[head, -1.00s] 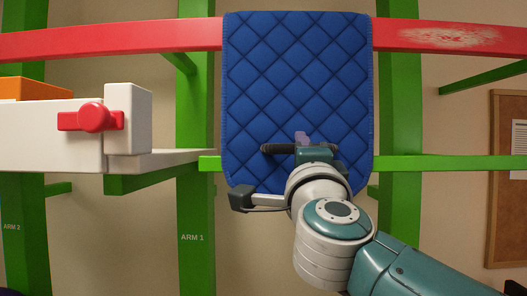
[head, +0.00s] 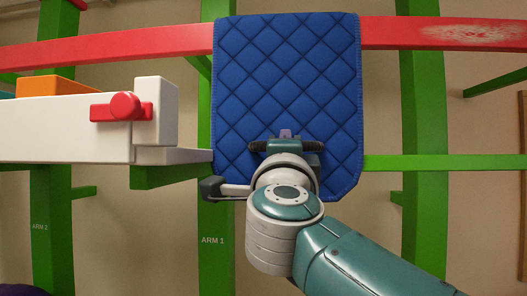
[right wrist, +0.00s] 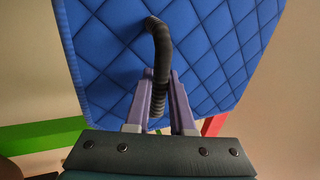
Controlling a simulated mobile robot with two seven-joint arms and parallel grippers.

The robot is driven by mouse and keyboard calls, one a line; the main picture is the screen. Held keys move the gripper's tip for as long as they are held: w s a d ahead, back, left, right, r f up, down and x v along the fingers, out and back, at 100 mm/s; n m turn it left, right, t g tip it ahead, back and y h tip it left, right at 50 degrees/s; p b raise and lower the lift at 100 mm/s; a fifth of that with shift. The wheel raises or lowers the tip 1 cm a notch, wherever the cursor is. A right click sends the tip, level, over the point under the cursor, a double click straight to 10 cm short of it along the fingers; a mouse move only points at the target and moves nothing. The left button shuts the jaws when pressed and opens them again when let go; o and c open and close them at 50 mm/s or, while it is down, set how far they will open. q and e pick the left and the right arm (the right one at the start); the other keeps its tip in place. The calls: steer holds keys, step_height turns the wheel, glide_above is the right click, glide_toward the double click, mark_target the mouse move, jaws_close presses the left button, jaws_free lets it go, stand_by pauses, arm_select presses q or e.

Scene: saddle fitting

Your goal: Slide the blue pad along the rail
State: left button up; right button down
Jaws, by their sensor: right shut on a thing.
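The blue quilted pad (head: 285,80) hangs over the red rail (head: 400,30) in the head view, its lower part in front of a green crossbar. My right gripper (head: 286,134) is at the pad's lower middle. In the right wrist view, the purple fingers of the gripper (right wrist: 162,88) are shut on the curved black handle (right wrist: 160,45) on the pad's face. The pad's lower edge is partly hidden by my right arm in the head view. My left gripper is not in view.
Right of the pad the rail is clear, with a worn patch (head: 470,36).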

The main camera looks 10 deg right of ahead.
steer(key=shift+a+r, duration=0.1)
steer(key=shift+a, duration=0.15)
steer(key=c, duration=0.7)
jaws_free()
steer(key=shift+f, duration=0.2)
